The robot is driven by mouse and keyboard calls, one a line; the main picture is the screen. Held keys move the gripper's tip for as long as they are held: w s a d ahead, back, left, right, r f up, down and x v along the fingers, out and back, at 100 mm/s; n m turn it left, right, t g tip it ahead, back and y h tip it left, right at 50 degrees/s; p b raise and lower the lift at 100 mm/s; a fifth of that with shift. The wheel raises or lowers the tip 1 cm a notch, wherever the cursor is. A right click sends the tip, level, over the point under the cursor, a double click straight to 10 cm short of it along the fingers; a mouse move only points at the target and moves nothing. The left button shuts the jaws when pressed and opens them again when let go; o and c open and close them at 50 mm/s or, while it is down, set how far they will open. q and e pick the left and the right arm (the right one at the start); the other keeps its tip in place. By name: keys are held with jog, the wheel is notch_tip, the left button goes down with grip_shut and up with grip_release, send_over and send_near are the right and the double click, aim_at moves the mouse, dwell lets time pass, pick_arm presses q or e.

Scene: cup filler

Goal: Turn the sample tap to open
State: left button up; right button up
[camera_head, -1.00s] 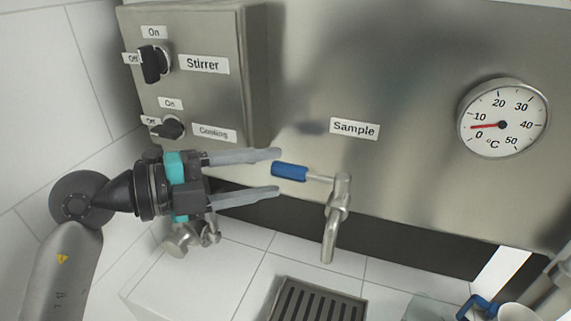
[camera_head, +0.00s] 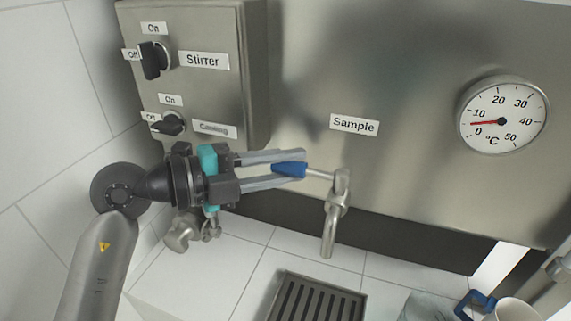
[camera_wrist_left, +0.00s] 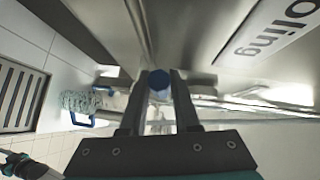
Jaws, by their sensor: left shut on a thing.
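The sample tap (camera_head: 334,215) is a steel spout on the front of the steel tank, below the "Sample" label (camera_head: 354,125). Its blue handle (camera_head: 290,170) points left from the tap's top, roughly level. My left gripper (camera_head: 303,163) has come in from the left and is shut on the blue handle, one finger above and one below. In the left wrist view the handle's blue end (camera_wrist_left: 159,82) shows between the two fingers.
A control box with Stirrer (camera_head: 152,60) and Cooling (camera_head: 170,123) knobs stands above my left gripper. A dial thermometer (camera_head: 503,117) is at the right. A floor drain grate (camera_head: 318,300) lies below the tap. A white cup with a blue handle (camera_head: 517,312) is at the lower right.

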pick_arm(q)
grip_shut()
dwell(0.8)
